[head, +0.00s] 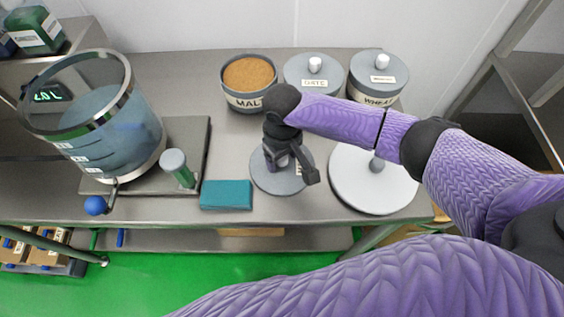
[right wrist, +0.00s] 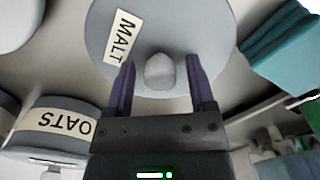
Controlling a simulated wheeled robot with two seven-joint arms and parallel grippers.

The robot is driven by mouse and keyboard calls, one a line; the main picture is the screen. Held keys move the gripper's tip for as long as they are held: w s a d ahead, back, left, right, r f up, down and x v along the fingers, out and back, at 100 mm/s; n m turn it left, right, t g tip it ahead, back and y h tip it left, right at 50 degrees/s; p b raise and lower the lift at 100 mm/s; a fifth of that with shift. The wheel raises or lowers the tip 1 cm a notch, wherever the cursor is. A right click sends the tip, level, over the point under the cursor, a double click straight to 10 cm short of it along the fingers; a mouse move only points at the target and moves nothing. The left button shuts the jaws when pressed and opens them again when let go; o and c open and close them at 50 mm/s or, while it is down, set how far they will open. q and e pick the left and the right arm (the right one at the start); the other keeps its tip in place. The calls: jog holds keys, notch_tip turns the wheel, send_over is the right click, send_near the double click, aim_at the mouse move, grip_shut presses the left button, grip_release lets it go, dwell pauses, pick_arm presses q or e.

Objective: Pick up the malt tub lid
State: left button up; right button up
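The malt tub lid (head: 262,180) is a round grey disc lying flat on the steel table, knob up. In the right wrist view the lid (right wrist: 190,25) shows its MALT label and a pale grey knob (right wrist: 159,70). My right gripper (head: 283,163) points down over the lid. Its two fingers stand on either side of the knob with a gap visible on each side, so it is open. The malt tub (head: 248,98) stands uncovered at the back, full of brown powder. My left gripper is not in view.
Lidded oats (head: 313,72) and wheat (head: 378,72) tubs stand at the back right. A large white disc with a knob (head: 365,194) lies right of the lid. A teal block (head: 226,195) lies left of it, near a clear tank (head: 105,125).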

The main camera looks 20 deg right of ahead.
grip_shut()
